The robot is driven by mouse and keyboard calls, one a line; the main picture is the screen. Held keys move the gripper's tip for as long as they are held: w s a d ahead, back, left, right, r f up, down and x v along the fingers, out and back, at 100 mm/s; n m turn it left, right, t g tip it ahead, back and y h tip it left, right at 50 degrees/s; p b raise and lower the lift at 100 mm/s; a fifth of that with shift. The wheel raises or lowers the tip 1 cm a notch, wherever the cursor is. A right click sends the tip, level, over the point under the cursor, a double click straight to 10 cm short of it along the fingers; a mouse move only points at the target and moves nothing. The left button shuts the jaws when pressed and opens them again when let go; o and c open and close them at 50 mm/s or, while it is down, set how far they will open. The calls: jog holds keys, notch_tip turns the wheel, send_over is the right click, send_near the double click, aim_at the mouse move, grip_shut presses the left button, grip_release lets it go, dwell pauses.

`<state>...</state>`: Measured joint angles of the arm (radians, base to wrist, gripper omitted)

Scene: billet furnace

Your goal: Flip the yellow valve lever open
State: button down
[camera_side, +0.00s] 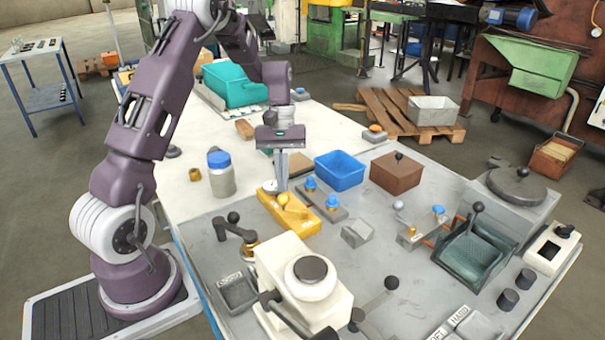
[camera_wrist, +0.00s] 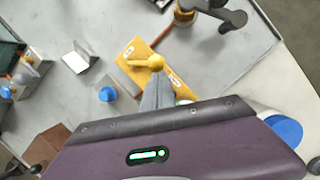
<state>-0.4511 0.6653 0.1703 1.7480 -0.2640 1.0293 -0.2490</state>
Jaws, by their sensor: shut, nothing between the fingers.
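The yellow valve base (camera_side: 299,218) is a long block on the grey bench top, with pale labels on it. Its lever has a round yellow knob (camera_side: 282,198); in the wrist view the knob (camera_wrist: 156,62) shows just beyond my fingertips, with a short yellow arm (camera_wrist: 137,63) reaching left from it. My gripper (camera_side: 282,188) points down over the end of the base near the white table. The fingers are shut and empty, right beside the knob. I cannot tell whether they touch it. In the wrist view the gripper (camera_wrist: 157,82) hides part of the base.
A block with blue knobs (camera_side: 326,202) stands close to the right of the valve. Behind are a blue bin (camera_side: 340,170) and a brown box (camera_side: 396,173). A dark crank handle (camera_side: 233,229) stands at the left, and a cream machine (camera_side: 305,290) in front. A blue-lidded jar (camera_side: 221,178) is left of my gripper.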

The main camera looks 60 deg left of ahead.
jog(key=s+n, duration=0.1)
jog(key=n, duration=0.1)
jog(key=s+d+n+t, duration=0.1)
jog(key=n, duration=0.1)
jog(key=shift+s+d+n, duration=0.15)
jog(key=shift+s+n, duration=0.05)
jog(key=shift+n, duration=0.1)
jog(key=shift+s+d+n+t, duration=0.4)
jog(key=shift+d+n, duration=0.1)
jog(key=shift+n, duration=0.6)
jog(key=shift+s+d+n+t, duration=0.4)
jog(key=shift+d+n, duration=0.1)
jog(key=shift+n, duration=0.6)
jog(key=s+a+r, duration=0.1)
jog(key=a+r, duration=0.5)
jog(key=r, duration=0.4)
jog(key=shift+s+a+r, duration=0.15)
jog(key=shift+a, duration=0.2)
